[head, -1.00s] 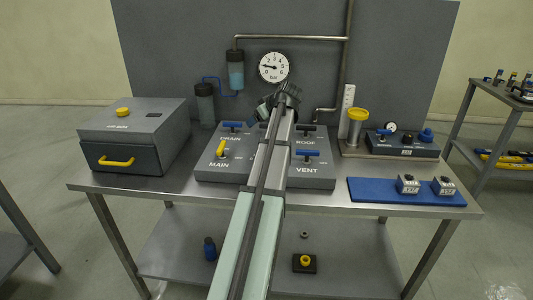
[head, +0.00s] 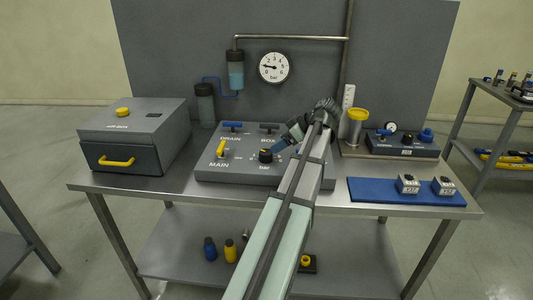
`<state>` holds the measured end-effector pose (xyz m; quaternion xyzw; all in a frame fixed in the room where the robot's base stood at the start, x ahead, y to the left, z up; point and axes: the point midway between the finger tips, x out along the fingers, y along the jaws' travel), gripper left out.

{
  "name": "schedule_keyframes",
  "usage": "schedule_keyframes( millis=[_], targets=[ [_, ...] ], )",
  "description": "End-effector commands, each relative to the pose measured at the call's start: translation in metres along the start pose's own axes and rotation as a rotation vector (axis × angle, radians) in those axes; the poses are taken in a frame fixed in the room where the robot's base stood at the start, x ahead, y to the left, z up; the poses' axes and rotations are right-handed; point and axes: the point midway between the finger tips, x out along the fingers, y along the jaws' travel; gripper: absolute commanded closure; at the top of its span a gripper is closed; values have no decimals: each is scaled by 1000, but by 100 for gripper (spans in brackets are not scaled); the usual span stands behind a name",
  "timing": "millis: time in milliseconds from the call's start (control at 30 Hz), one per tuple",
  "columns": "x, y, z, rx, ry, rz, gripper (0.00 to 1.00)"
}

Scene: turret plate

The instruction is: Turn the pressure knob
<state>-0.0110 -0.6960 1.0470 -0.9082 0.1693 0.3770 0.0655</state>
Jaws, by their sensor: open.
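The black knob (head: 265,157), with "bar" lettering below it, stands on the front middle of the grey valve panel (head: 235,178). I take it to be the pressure knob. My gripper (head: 272,150) reaches down and left from the wrist, its tips close to the knob's upper right side. The jaws are open; at this size I cannot tell whether they touch the knob. The round pressure gauge (head: 274,67) on the back board has its needle pointing left, near 2.
The MAIN yellow lever (head: 221,148), DRAIN blue handle (head: 232,126) and BOX dark handle (head: 269,127) surround the knob. My arm covers the panel's right side. A grey box (head: 133,135) stands left; a small device (head: 402,146) and blue mat (head: 375,191) are right.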

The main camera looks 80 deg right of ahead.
Motion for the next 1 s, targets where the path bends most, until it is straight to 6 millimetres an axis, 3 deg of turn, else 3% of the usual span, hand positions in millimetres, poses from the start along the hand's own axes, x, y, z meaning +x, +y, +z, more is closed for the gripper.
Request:
schedule_keyframes(
  millis=[200, 500, 1000],
  targets=[
    [40, -1, 0, 1, -1, -2, 20],
    [79, 0, 0, 1, 0, 0, 20],
    [90, 0, 0, 1, 0, 1, 20]
  ],
)
